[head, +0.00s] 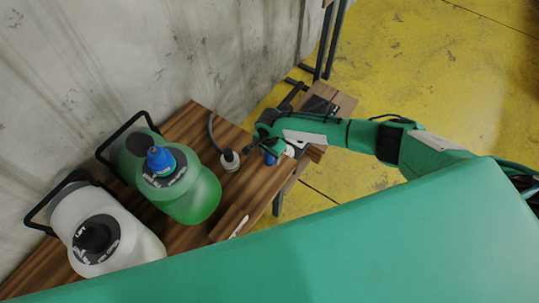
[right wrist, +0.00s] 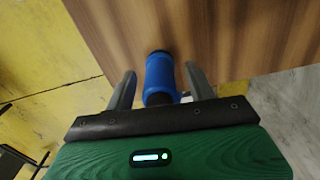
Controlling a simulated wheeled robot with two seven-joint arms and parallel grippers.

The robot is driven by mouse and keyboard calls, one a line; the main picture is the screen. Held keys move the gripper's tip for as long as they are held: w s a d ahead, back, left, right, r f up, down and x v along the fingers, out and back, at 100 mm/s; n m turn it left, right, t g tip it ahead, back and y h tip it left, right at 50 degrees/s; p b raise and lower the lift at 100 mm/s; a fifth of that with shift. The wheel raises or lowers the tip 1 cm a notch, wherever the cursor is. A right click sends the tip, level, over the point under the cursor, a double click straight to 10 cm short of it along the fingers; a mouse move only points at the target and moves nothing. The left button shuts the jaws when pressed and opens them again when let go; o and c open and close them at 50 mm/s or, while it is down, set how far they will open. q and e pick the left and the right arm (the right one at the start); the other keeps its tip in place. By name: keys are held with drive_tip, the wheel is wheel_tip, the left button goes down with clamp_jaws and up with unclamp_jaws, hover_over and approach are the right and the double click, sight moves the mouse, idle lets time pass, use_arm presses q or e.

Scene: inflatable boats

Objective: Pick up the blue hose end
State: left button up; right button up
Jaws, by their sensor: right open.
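The blue hose end (right wrist: 159,76) lies at the wooden table's edge in the right wrist view, with a dark tip pointing over the wood. A small part of it shows as blue (head: 270,158) below my right gripper in the head view. My right gripper (right wrist: 160,70) is open, with one finger on each side of the blue hose end. Small gaps show between the fingers and it. In the head view my right gripper (head: 264,145) hides most of it. My left gripper is not in view.
A green jug (head: 190,195) with a blue cap and a white jug (head: 125,245) stand on the wooden table (head: 190,125). A concrete wall (head: 130,50) runs behind. The yellow floor (head: 420,60) is open at right.

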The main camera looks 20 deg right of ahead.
drive_tip(key=shift+f, duration=0.1)
drive_tip(key=c, duration=1)
drive_tip(key=shift+c, duration=0.2)
